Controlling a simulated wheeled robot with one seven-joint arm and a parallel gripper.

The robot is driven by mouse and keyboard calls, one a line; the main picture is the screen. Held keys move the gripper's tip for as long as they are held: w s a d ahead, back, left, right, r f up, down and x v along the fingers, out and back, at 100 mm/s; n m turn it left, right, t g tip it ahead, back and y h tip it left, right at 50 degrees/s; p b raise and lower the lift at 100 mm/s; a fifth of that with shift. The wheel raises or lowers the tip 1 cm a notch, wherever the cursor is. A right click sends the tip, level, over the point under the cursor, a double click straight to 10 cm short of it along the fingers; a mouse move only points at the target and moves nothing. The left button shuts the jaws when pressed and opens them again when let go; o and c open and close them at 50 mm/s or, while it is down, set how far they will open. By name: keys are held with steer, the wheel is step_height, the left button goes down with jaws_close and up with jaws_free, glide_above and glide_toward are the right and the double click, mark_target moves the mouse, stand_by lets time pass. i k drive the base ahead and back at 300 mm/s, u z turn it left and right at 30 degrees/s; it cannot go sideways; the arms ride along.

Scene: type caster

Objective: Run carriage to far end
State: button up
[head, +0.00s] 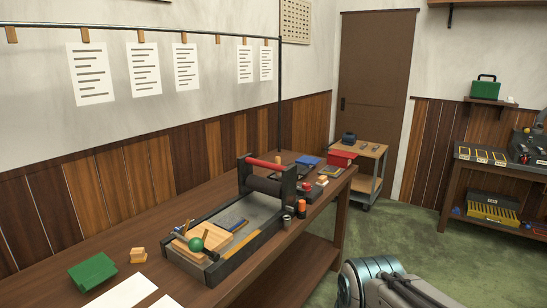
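The press (232,262) stands on the long wooden table, with a dark frame and a grey bed. Its carriage (246,179) has dark side plates, a dark roller (268,186) and a red bar (265,163) across the top. The carriage straddles the bed toward its far part, away from the near end. A pale wooden block (222,238) and a green ball knob (196,244) are at the near end. Part of my arm shows at the bottom right, apart from the press; my gripper's fingers are not visible.
A green block (93,271), a small wooden block (138,255) and white sheets (125,292) lie left of the press. Small cans (302,208) stand at its right. A cart (358,170) stands beyond the table. Green floor is open at right.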

mark_target(285, 190)
steer(key=z, duration=0.3)
steer(key=i, duration=1.6)
steer(key=u, duration=0.5)
